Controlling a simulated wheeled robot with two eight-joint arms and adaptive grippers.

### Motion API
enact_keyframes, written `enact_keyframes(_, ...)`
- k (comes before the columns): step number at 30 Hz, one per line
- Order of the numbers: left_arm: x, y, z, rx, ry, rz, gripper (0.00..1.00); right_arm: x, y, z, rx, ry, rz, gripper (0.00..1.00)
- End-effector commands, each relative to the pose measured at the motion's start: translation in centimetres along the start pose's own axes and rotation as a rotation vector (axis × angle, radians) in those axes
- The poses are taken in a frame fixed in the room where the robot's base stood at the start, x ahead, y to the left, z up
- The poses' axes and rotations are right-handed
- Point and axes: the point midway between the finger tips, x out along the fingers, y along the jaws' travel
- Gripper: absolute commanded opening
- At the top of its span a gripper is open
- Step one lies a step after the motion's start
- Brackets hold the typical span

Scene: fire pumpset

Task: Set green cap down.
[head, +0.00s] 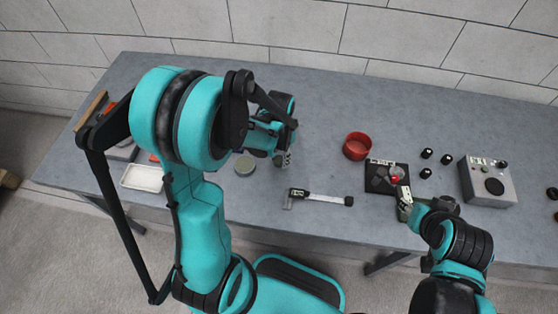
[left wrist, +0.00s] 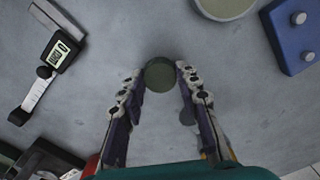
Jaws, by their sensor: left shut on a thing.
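The green cap (left wrist: 160,74) is a small dark green round piece between the two fingertips of my left gripper (left wrist: 160,80) in the left wrist view. The fingers are shut on its sides. In the head view my left gripper (head: 284,158) is over the middle-left of the table, and I cannot make out the cap there. Whether the cap touches the table is unclear. My right gripper (head: 405,204) is at the front edge of a black pad (head: 376,184); its fingers are too small to tell open from shut.
A round grey-green dish (head: 245,164) lies left of my left gripper, with a white tray (head: 142,178) farther left. A caliper (head: 322,197) lies to the right in front. A red bowl (head: 357,146), small black pieces (head: 426,153) and a grey box (head: 488,181) stand farther right. The back middle is clear.

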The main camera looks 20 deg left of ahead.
Motion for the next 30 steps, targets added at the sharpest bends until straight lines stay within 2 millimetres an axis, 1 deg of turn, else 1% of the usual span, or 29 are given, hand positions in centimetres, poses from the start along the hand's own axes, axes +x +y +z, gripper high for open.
enact_keyframes(1, 0.9, 0.0, -0.1, 0.0, 0.0, 0.0, 0.0, 0.5, 0.0, 0.4, 0.0, 0.0, 0.0, 0.4)
enact_keyframes(2, 1.1, 0.0, 0.0, 0.0, 0.0, 0.0, 0.0, 0.5, 0.0, 0.4, 0.0, 0.0, 0.0, 0.4)
enact_keyframes(8, 0.9, 0.0, 0.0, 0.0, 0.0, 0.0, 0.0, 0.4, 0.0, 0.2, 0.0, 0.0, 0.0, 0.4)
enact_keyframes(13, 1.4, 0.0, 0.0, 0.0, 0.0, 0.0, 0.0, 0.8, 0.0, 0.5, 0.0, 0.0, 0.0, 0.4)
enact_keyframes(14, 1.3, 0.0, 0.0, 0.0, 0.0, 0.0, 0.38, 0.7, 0.0, 0.5, 0.0, 0.0, 0.0, 0.4)
enact_keyframes(15, 1.3, 0.0, 0.0, 0.0, 0.0, 0.0, 0.48, 0.7, 0.0, 0.5, 0.0, 0.0, 0.0, 0.4)
enact_keyframes(16, 1.2, 0.0, 0.0, 0.0, 0.0, 0.0, 0.53, 0.7, 0.0, 0.5, 0.0, 0.0, 0.0, 0.4)
enact_keyframes(26, 1.0, 0.0, 0.0, 0.0, 0.0, 0.0, 0.53, 0.5, 0.0, 0.3, 0.0, 0.0, 0.0, 0.4)
enact_keyframes(28, 0.5, 0.0, 0.0, 0.0, 0.0, 0.0, 0.53, 0.1, 0.0, 0.1, 0.0, 0.0, 0.0, 0.4)
enact_keyframes(30, -0.5, 0.0, 0.0, 0.0, 0.0, 0.0, 0.53, -0.2, 0.0, -0.1, 0.0, 0.0, 0.0, 0.4)
